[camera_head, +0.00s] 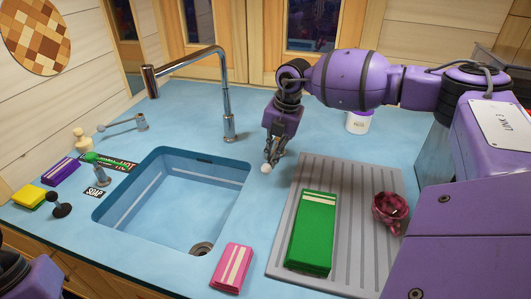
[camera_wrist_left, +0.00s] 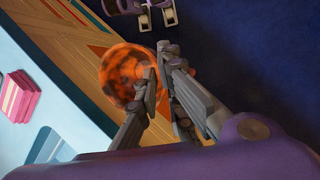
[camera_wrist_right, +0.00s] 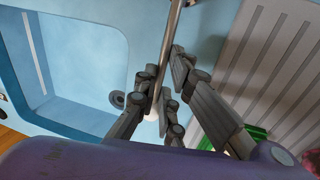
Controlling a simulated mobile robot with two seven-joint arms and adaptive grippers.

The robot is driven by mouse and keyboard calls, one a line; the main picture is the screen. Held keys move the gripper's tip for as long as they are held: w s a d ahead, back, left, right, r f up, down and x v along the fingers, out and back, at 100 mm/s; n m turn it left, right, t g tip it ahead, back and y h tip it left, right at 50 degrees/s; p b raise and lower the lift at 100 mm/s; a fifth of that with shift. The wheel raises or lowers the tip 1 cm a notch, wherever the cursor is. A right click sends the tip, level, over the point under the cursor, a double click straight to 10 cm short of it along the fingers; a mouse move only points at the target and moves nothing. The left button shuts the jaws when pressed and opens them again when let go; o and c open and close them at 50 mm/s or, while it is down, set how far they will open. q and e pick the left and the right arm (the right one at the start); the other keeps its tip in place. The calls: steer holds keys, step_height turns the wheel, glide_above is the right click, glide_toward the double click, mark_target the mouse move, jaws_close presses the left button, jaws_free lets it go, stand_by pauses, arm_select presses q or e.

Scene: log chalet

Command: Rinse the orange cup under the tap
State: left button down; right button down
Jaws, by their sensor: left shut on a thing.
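The orange cup (camera_wrist_left: 128,75) shows in the left wrist view with dark mottling. My left gripper (camera_wrist_left: 158,72) is shut on its rim side. The cup and left gripper are out of the head view. The tall chrome tap (camera_head: 228,115) stands behind the blue sink (camera_head: 165,205), its spout reaching left. My right gripper (camera_head: 272,150) is above the counter between sink and drainboard. Its fingertips are just above a small white knob (camera_head: 265,168). In the right wrist view, a thin metal rod with a pale end (camera_wrist_right: 165,60) passes between the parted fingers of my right gripper (camera_wrist_right: 160,62).
The grey drainboard (camera_head: 345,255) holds a green block (camera_head: 312,232) and a dark red mug (camera_head: 390,210). A pink sponge-like block (camera_head: 232,268) lies by the sink's front right. Several small items, including a yellow block (camera_head: 30,195), stand left of the sink. The sink is empty.

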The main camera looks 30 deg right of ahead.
stand_by(0.3)
steer(key=shift+w+r+g+y, duration=0.1)
steer(key=shift+r+g+y, duration=0.4)
steer(key=shift+r+y, duration=0.15)
steer(key=c, duration=1.9)
jaws_free()
steer(key=shift+o, duration=0.2)
steer(key=v, duration=1.2)
